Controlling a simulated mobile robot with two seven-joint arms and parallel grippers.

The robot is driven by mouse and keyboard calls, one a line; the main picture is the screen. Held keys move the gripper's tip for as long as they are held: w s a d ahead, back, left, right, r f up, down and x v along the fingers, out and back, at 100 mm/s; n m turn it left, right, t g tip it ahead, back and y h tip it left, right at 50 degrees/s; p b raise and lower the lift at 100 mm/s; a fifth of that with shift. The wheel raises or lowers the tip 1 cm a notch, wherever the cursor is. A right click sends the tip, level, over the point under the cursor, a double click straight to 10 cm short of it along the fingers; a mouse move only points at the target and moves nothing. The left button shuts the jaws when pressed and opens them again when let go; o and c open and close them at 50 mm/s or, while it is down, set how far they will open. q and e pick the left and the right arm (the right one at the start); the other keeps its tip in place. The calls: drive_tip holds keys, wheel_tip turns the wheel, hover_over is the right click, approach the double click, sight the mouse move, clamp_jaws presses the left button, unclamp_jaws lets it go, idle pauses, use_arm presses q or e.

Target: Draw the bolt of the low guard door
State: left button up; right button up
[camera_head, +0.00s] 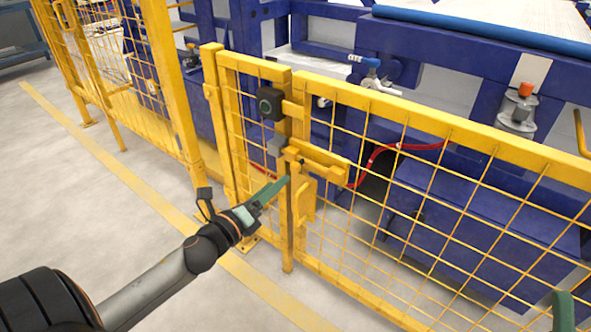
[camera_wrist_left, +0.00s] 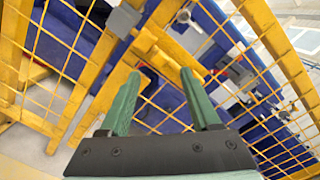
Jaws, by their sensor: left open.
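The low guard door (camera_head: 420,210) is a yellow mesh panel, and it stands in line with the fence. Its yellow bolt (camera_head: 322,166) lies across the upper part of the gap between door and post (camera_head: 238,150). A yellow grab handle (camera_head: 304,202) sits just below the bolt. My left gripper (camera_head: 277,190) is open and empty, a little left of and below the bolt. In the left wrist view its green fingers (camera_wrist_left: 160,76) are apart, with the yellow bolt area (camera_wrist_left: 152,45) beyond the tips. A green piece of my right gripper (camera_head: 563,312) shows at the bottom right; its jaws are cut off.
A black switch box (camera_head: 271,103) is mounted above the bolt. Blue machinery (camera_head: 470,215) and a red hose (camera_head: 385,150) stand behind the mesh. The floor in front (camera_head: 110,205) is clear, with a yellow stripe along the fence.

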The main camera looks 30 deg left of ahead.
sight(292, 169)
use_arm(q)
drive_tip(key=shift+w+d+b, duration=0.15)
drive_tip(key=shift+w+b, duration=0.65)
drive_tip(key=shift+w, duration=3.6)
drive_tip(key=shift+c, duration=0.3)
clamp_jaws()
